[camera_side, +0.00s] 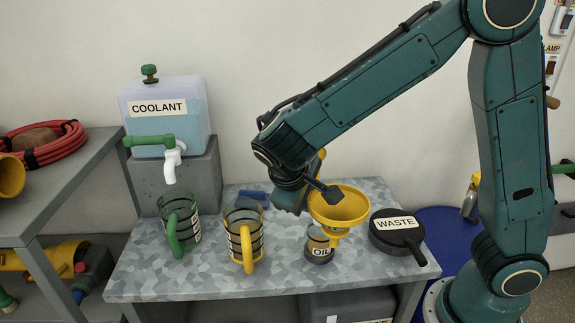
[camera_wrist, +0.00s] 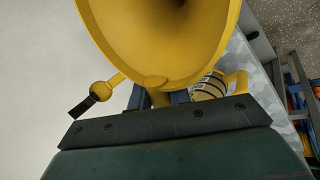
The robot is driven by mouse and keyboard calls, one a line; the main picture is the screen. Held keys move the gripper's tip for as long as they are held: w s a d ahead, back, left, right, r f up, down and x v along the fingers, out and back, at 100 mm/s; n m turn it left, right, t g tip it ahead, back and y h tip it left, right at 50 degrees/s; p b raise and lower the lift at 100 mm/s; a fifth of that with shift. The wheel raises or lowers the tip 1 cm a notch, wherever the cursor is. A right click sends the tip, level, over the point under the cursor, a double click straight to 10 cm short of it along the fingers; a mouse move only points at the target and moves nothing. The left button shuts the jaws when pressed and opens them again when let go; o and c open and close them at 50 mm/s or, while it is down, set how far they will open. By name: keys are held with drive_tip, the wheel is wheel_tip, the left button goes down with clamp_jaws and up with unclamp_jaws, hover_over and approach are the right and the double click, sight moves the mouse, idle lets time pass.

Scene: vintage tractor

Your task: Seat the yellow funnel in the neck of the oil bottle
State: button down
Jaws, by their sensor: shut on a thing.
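The yellow funnel (camera_side: 341,207) is held wide mouth up in my gripper (camera_side: 318,196), which is shut on it. The small dark oil bottle (camera_side: 319,254), labelled OIL, stands on the bench just below the funnel. The funnel's spout shows at the upper right of the bottle; I cannot tell whether its tip is in the neck, above it or in front of it. In the wrist view the funnel's bowl (camera_wrist: 155,45) fills the top, above my gripper (camera_wrist: 163,98). It hides the bottle there.
A green-handled mug (camera_side: 178,226) and a yellow-handled mug (camera_side: 243,238) stand left of the bottle. The black waste pan (camera_side: 397,232) lies close on its right. The coolant tank (camera_side: 165,112) stands on a grey block (camera_side: 192,172) behind. The bench's front left (camera_side: 150,275) is clear.

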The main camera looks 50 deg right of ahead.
drive_tip(key=w+d, duration=0.8)
drive_tip(key=shift+w+d+f, duration=0.2)
drive_tip(key=shift+f, duration=0.1)
idle(0.6)
idle(0.5)
drive_tip(key=shift+f, duration=2.5)
idle(0.5)
drive_tip(key=c, duration=1.2)
unclamp_jaws()
drive_tip(key=shift+c, duration=0.2)
drive_tip(key=shift+r, duration=0.1)
drive_tip(key=v, duration=1.3)
drive_tip(key=shift+a+r, duration=0.25)
